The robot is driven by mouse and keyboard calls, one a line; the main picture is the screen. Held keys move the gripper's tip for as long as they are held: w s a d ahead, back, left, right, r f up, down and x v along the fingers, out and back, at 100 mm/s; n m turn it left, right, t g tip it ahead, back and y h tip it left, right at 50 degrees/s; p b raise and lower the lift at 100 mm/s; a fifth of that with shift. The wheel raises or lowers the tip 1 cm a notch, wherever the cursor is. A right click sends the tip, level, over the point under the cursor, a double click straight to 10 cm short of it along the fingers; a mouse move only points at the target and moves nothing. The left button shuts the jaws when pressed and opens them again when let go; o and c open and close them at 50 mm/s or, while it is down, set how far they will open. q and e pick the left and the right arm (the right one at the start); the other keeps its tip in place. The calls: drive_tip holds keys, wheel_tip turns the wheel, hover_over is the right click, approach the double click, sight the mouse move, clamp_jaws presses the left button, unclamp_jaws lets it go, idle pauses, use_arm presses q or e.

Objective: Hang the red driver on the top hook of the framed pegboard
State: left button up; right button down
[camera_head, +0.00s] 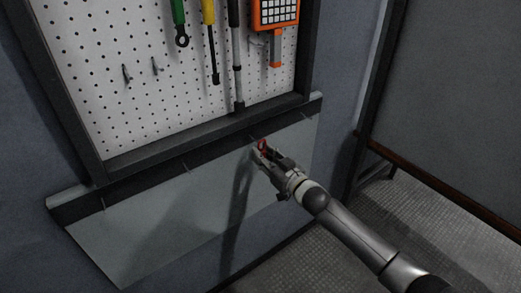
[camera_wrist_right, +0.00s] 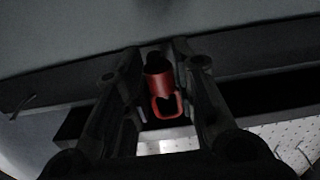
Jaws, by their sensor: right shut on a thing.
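The red driver (camera_head: 262,146) is held in my right gripper (camera_head: 266,152), in front of the pale strip below the framed pegboard (camera_head: 105,112). In the right wrist view, the red driver (camera_wrist_right: 158,85) sits between the two dark fingers of my right gripper (camera_wrist_right: 163,48), with a red loop at its near end. The fingers are shut on it. Two small empty hooks (camera_head: 127,74) (camera_head: 155,66) show on the pegboard's left part. The top of the pegboard is cut off, so I cannot tell which hook is the top one. My left gripper is out of view.
A green-handled tool (camera_head: 180,22), a yellow-handled tool (camera_head: 210,40), a long dark tool (camera_head: 236,60) and an orange device (camera_head: 275,14) hang on the pegboard. A dark ledge (camera_head: 150,178) with small hooks runs below the frame. A dark panel (camera_head: 460,100) stands at the right.

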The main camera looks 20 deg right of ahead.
drive_tip(key=p+v, duration=0.4)
drive_tip(key=v, duration=0.5)
drive_tip(key=shift+p, duration=0.3)
drive_tip(key=shift+s, duration=0.1)
idle(0.8)
